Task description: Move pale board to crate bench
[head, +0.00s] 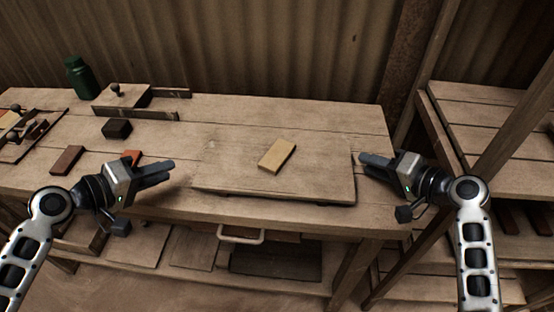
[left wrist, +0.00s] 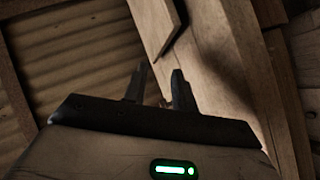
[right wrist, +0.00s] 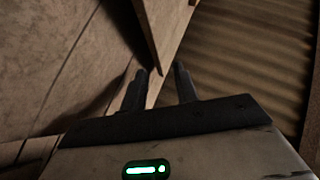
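A pale board (head: 225,168) lies flat on the wooden workbench, with a small yellowish block (head: 277,156) on top of it. Its edge also shows ahead of the fingers in the left wrist view (left wrist: 154,28) and the right wrist view (right wrist: 160,25). My left gripper (head: 173,171) is open and empty, just off the board's left end. My right gripper (head: 362,162) is open, close to the board's right end; whether it touches is unclear. A slatted wooden bench (head: 480,108) stands at the right; I cannot tell if it is the crate bench.
The workbench (head: 330,115) holds a green bottle (head: 80,76), a dark block (head: 117,128), a brown block (head: 67,160) and a knobbed wooden piece (head: 122,97) at the left. A slanted post (head: 515,115) stands before the right bench. A corrugated wall is behind.

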